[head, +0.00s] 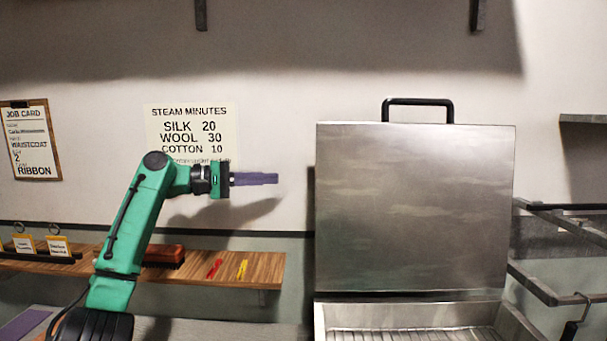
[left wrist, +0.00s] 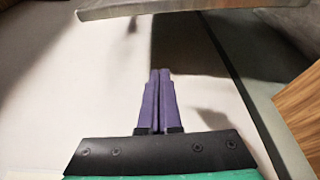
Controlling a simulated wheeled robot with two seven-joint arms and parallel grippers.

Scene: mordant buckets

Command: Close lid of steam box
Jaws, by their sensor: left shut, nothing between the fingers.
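The steam box (head: 405,316) stands at the lower right of the head view, with a wire rack inside. Its metal lid (head: 414,205) is open and stands upright at the back, with a black handle (head: 418,103) on its top edge. My left gripper (head: 277,178) is shut and empty, pointing right, in the air to the left of the lid and apart from it. In the left wrist view its purple fingers (left wrist: 159,75) are pressed together, and a grey metal edge (left wrist: 170,7), likely the lid, crosses the top. My right gripper is not in view.
A rail rack (head: 560,215) is right of the box. A steam-minutes poster (head: 190,120) hangs behind my left arm.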

